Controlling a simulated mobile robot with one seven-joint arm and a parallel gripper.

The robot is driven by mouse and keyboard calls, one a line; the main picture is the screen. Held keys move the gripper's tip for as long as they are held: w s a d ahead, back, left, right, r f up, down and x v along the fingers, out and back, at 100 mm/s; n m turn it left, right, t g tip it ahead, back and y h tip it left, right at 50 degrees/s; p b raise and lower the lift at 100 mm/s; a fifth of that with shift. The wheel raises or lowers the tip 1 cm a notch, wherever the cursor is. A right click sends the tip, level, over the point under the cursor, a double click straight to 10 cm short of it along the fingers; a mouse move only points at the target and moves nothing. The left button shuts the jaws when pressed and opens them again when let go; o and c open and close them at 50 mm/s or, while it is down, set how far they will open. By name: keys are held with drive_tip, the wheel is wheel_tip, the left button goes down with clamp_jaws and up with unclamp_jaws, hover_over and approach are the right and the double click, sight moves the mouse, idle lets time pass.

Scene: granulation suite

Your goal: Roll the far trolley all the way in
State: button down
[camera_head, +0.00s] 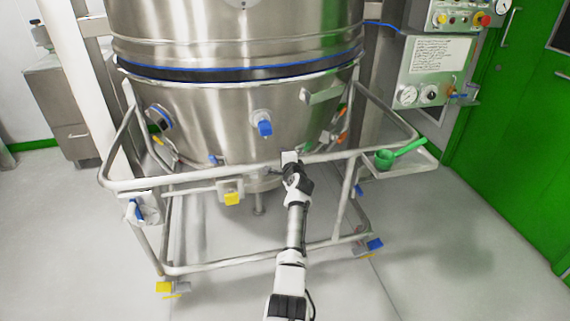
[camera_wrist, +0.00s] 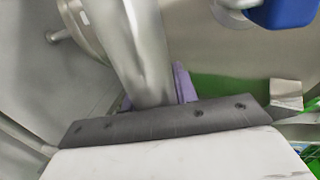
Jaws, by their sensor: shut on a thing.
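The trolley (camera_head: 220,265) is a tubular steel frame carrying a large conical steel bowl (camera_head: 215,115). Its front push rail (camera_head: 350,153) runs across in front of the bowl. My gripper (camera_head: 291,160) reaches the rail near its middle and is shut on it. In the wrist view the rail (camera_wrist: 146,55) passes between the purple fingertips of my gripper (camera_wrist: 158,88). The trolley stands under the steel column section (camera_head: 235,35), with a dark seal and blue bands where bowl and column meet. Any gap there is too small to tell.
A yellow-pedal castor (camera_head: 170,288) and a blue-pedal castor (camera_head: 370,246) show at the trolley's front corners. A side tray (camera_head: 410,165) holds a green scoop (camera_head: 400,152). A control panel (camera_head: 425,72) and green door (camera_head: 525,140) stand right. Front floor is clear.

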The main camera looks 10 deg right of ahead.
drive_tip(key=shift+w+a+r, duration=0.2)
drive_tip(key=shift+a+r, duration=0.15)
drive_tip(key=shift+r, duration=0.1)
drive_tip(key=c, duration=1.1)
unclamp_jaws()
drive_tip(key=shift+a, duration=0.1)
drive_tip(key=s+r+p, duration=0.1)
drive_tip(key=s+r, duration=0.1)
drive_tip(key=s, duration=1.1)
drive_tip(key=shift+s+d+r, duration=0.3)
drive_tip(key=shift+s+d, duration=0.05)
drive_tip(key=shift+s, duration=0.05)
drive_tip(key=shift+c, duration=0.2)
